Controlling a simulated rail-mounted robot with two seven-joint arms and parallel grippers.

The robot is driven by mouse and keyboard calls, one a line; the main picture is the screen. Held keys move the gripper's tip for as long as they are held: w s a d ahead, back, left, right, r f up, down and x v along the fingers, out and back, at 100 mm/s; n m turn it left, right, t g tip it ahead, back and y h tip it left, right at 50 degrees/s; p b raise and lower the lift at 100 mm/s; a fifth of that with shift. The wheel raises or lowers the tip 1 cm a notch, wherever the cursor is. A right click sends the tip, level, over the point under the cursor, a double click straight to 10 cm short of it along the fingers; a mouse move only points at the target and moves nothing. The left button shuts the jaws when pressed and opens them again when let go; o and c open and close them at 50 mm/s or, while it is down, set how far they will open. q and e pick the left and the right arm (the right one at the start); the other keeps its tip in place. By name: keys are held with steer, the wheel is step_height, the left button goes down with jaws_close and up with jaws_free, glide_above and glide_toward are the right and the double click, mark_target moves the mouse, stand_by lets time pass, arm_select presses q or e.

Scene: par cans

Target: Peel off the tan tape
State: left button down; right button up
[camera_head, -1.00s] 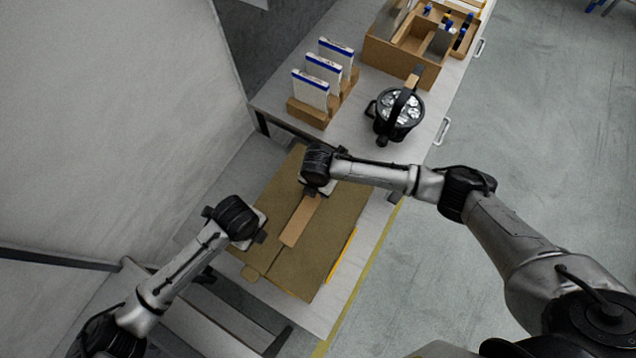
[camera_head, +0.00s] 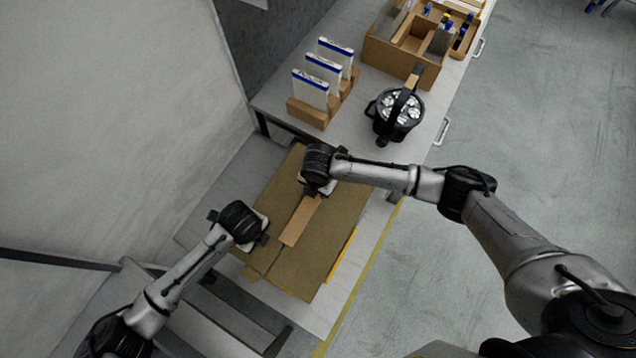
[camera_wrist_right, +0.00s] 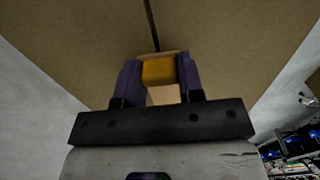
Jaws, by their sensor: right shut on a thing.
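A closed brown cardboard box (camera_head: 332,222) lies on the low table, with a seam along its top. A tan tape strip (camera_head: 299,222) runs along that seam in the head view. My right gripper (camera_head: 316,190) is over the far end of the strip. In the right wrist view my right gripper (camera_wrist_right: 160,75) is shut on an orange-tan piece (camera_wrist_right: 159,71), which looks like the tape's end, with the dark seam beyond it. My left gripper (camera_head: 262,232) is at the box's left edge; its fingers are too small to tell open from shut.
Behind the box, a bench holds a rack of white blue-edged panels (camera_head: 322,75), a black par can (camera_head: 399,113) and a divided cardboard carton (camera_head: 410,45). A yellow strip (camera_head: 343,257) lies along the box's right side. Floor to the right is clear.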

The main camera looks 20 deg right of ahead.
arm_select(q)
steer(key=shift+f, duration=0.2)
arm_select(e)
steer(key=shift+r, duration=3.5)
arm_select(q)
steer(key=shift+r, duration=0.1)
steer(key=shift+r, duration=3.4)
